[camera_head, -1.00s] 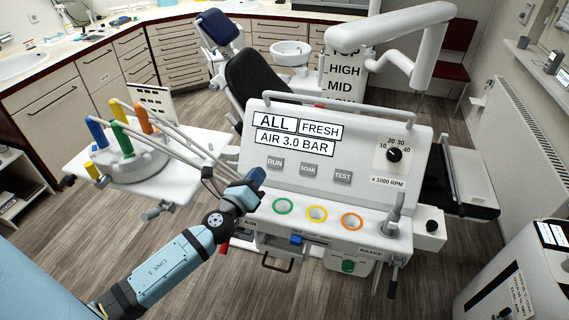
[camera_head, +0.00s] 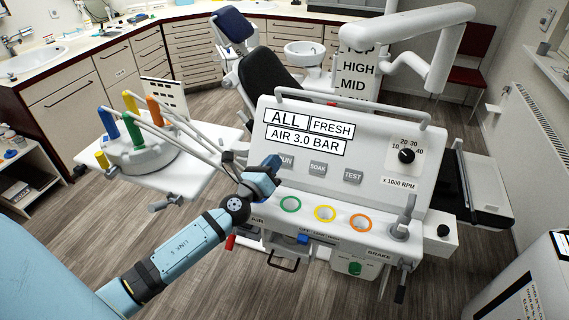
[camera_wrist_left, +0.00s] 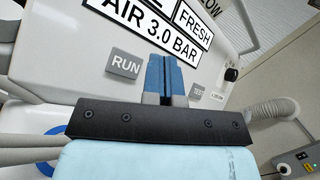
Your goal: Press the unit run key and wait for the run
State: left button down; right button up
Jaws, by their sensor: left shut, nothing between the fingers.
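The grey RUN key (camera_head: 287,161) is on the sloped white front panel (camera_head: 370,125) of the dental unit. In the head view its left part is hidden by my left gripper (camera_head: 268,165). In the left wrist view the RUN key (camera_wrist_left: 126,65) shows whole, just left of the shut blue fingers (camera_wrist_left: 163,62). I cannot tell whether they touch the panel. The SOAK key (camera_head: 318,169) and TEST key (camera_head: 353,175) are to the right. A sign (camera_head: 305,138) reads "ALL", "FRESH" and "AIR 3.0 BAR". My right gripper is not in view.
Thin hoses run from a round holder with coloured handles (camera_head: 140,155) close behind my left gripper. A speed dial (camera_head: 406,155) is at the panel's right.

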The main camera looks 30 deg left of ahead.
aim_at(285, 160)
pick_arm(q)
jog(key=shift+w+a+f+b, duration=0.25)
jog(key=shift+w+f+b, duration=0.4)
jog(key=shift+w, duration=0.3)
jog(key=shift+w+a+f+b, duration=0.2)
jog(key=shift+w+f+b, duration=0.3)
jog(key=shift+w+f, duration=0.35)
jog(key=shift+w+r, duration=0.1)
jog(key=shift+r, duration=0.05)
jog(key=shift+w, duration=0.1)
dwell(0.5)
jog(key=shift+w+f+b, duration=0.2)
jog(key=shift+w+b, duration=0.05)
jog(key=shift+b, duration=0.05)
jog(key=shift+w+a+f+b, duration=0.15)
jog(key=shift+w+f+b, duration=0.1)
jog(key=shift+w+b, duration=0.05)
dwell(0.9)
jog(key=shift+s+r+p, duration=0.45)
jog(key=shift+s+r, duration=0.05)
jog(key=shift+s, duration=0.2)
